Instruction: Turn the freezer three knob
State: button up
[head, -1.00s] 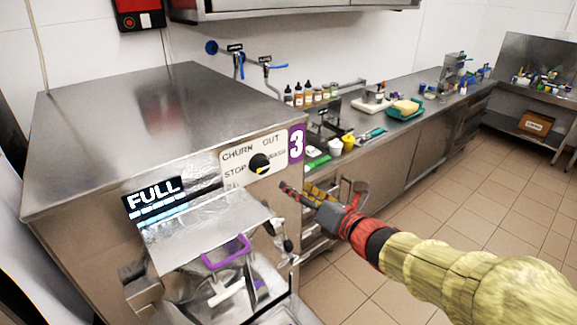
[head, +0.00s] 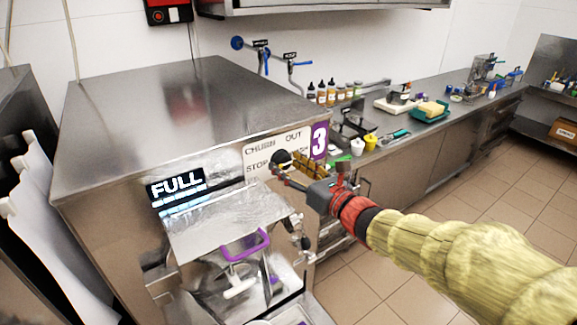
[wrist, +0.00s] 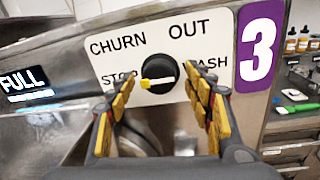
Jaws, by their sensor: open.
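The freezer three knob (wrist: 160,72) is a round black dial with a yellow-white pointer on a white label plate (wrist: 196,36) reading CHURN, OUT, STOP and WASH. In the wrist view its pointer lies nearly level, with its end toward STOP. A purple 3 sign (wrist: 259,45) is to the right. My gripper (wrist: 160,88) is open, its yellow-padded fingers either side of the knob in that view; I cannot tell whether they touch it. In the head view my gripper (head: 296,170) is at the panel and partly hides the knob (head: 281,158) and the WASH lettering.
A counter (head: 420,115) with bottles, cups and a green tray (head: 428,113) runs off to the right. The tiled floor there is open.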

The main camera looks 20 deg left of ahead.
jog(key=shift+a, duration=0.1)
jog(key=shift+c, duration=1)
jog(key=c, duration=0.9)
jog(key=shift+c, duration=0.2)
